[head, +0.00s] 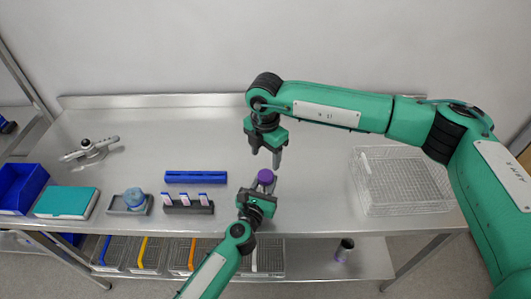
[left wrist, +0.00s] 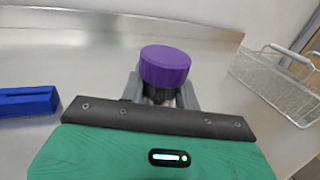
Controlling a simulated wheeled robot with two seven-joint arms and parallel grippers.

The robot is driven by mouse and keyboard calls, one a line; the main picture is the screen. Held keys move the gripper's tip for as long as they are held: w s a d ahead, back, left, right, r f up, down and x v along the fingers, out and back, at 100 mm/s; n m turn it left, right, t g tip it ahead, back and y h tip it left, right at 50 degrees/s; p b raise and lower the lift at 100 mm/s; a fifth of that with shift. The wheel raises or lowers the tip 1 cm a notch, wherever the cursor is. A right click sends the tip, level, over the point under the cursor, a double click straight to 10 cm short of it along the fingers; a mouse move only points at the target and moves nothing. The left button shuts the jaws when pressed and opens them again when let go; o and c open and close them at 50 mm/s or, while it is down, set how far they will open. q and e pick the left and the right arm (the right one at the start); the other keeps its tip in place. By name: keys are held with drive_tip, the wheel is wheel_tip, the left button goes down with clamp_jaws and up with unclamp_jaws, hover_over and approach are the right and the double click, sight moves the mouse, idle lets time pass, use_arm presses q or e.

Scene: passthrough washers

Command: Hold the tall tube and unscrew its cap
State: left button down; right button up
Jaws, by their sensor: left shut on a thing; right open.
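The tall tube's purple cap (head: 265,177) shows at my left gripper (head: 260,190), near the front edge of the steel table. In the left wrist view the purple cap (left wrist: 165,66) sits above the left gripper's fingers (left wrist: 162,92), which are shut on the tube below the cap. Most of the tube's body is hidden by the gripper. My right gripper (head: 267,150) is open and empty, pointing down just above and behind the cap, apart from it.
A wire basket (head: 400,182) stands at the right. A blue block (head: 195,177), a grey rack with several small items (head: 188,207), a tray with a blue round thing (head: 130,203), a teal box (head: 66,203) and a blue bin (head: 20,188) are at the left.

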sight(265, 174)
wheel_tip(265, 174, down, 8)
drive_tip(key=shift+f, duration=0.1)
idle(0.4)
drive_tip(key=shift+c, duration=0.2)
